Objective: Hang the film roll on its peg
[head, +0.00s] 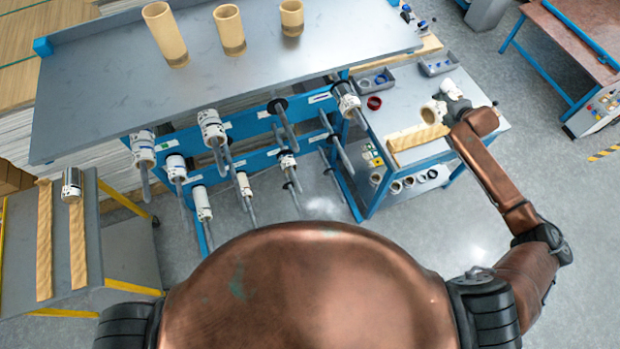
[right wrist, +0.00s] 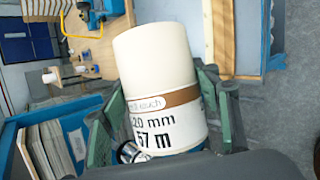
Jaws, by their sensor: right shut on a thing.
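A white film roll (right wrist: 158,65) with a brown band and black print reading "20 mm" and "57 m" is between the green fingers of my right gripper (right wrist: 165,118), which is shut on it. In the head view the same roll (head: 430,113) is at the right gripper (head: 443,104), over the grey side table on the right. The blue rack (head: 262,122) in the middle has several grey pegs. Some carry white rolls, and others, such as one peg (head: 342,152) towards the right, look bare. Which peg is the roll's own, I cannot tell. My left gripper is out of view.
The side table (head: 405,115) holds a wooden strip (head: 418,137), a dark red ring (head: 374,103) and grey trays (head: 438,65). Several tan cores (head: 229,30) stand on the rack's top. A lower cart (head: 100,240) at left carries a silver-and-white roll (head: 72,184). Floor shows between rack and cart.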

